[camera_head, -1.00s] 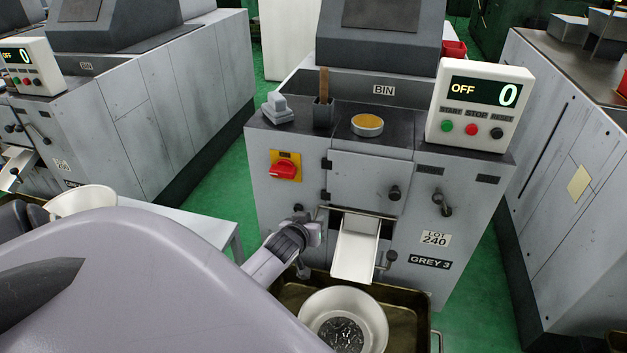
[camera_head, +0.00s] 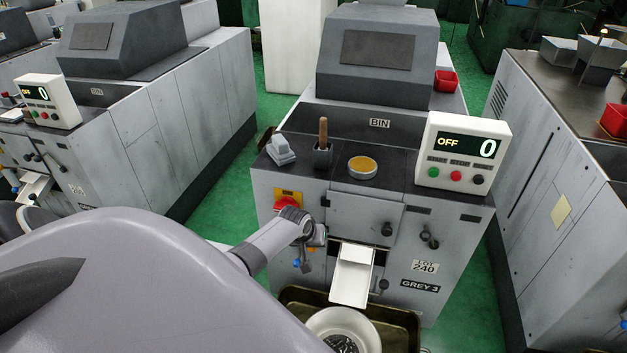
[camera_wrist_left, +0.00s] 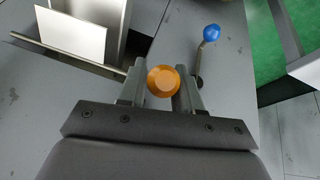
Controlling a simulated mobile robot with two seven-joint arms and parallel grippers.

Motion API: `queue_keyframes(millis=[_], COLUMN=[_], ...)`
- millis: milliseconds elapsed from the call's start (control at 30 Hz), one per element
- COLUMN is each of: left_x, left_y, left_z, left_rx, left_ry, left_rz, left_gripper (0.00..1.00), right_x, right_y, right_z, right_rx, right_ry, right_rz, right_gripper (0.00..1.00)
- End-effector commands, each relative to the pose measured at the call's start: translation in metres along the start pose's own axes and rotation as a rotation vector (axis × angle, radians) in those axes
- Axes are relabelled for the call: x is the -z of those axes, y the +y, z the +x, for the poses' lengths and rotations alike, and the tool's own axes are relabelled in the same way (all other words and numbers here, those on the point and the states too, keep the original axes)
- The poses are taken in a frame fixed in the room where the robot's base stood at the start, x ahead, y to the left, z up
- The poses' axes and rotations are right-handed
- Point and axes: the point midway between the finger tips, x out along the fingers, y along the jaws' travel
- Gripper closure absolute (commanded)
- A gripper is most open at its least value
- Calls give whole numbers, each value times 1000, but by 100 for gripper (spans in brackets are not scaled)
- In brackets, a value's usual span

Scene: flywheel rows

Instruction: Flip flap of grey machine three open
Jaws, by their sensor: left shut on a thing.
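Grey machine three (camera_head: 420,286) stands in front of me in the head view, labelled GREY 3, its display reading OFF and 0. My left gripper (camera_head: 318,236) is at its front, just left of and above the pale chute (camera_head: 352,277). In the left wrist view my left gripper (camera_wrist_left: 161,88) is shut on an orange knob (camera_wrist_left: 163,81). A white plate (camera_wrist_left: 72,34) by a metal rod (camera_wrist_left: 62,53) shows at upper left there; I cannot tell whether the knob joins it. My right gripper is not in view.
A blue ball-ended lever (camera_wrist_left: 211,33) is close to my left fingers. A white bowl (camera_head: 372,325) with metal pieces is under the chute, in a dark tray (camera_head: 405,325). My arm partly covers the red switch (camera_head: 285,203). Green floor lies between the machines.

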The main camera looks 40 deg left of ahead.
Motion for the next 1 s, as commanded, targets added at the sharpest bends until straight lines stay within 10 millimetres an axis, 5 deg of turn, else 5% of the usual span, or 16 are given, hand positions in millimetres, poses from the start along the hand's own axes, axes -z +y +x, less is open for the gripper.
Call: queue_keyframes(millis=[933, 967, 1000], left_x=[8, 8, 8], left_y=[2, 2, 2], left_z=[-4, -4, -4], left_rx=[24, 24, 24], left_ry=[-160, -160, -160], left_rz=[-21, -21, -21], left_gripper=[100, 57, 45], right_x=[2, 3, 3], right_y=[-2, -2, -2], right_z=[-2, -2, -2], right_rx=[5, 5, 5], right_ry=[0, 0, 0], right_rz=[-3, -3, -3], right_gripper=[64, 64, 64])
